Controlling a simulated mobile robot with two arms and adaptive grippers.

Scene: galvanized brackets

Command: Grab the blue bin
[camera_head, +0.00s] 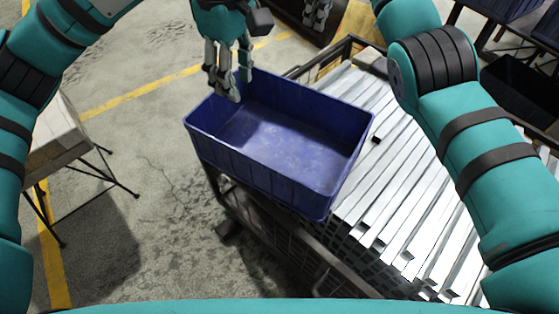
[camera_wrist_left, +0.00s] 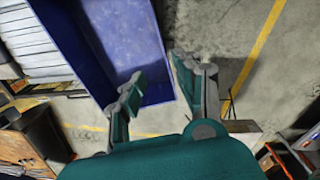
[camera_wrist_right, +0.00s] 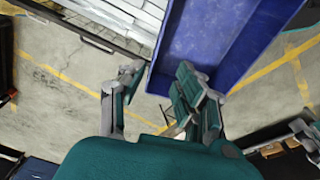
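The blue bin (camera_head: 300,140) is open-topped and empty. It rests tilted in the head view on a cart, beside the metal brackets. My left gripper (camera_head: 236,80) is open at the bin's far left end, its fingers close to the rim; contact is unclear. In the left wrist view its fingers (camera_wrist_left: 158,85) sit apart around the bin's wall (camera_wrist_left: 165,85).
Long galvanized brackets (camera_head: 405,190) fill the right side of the dark metal cart (camera_head: 270,225). A white box (camera_head: 55,135) on a thin-legged stand is at the left. Dark blue bins (camera_head: 500,8) are at the upper right.

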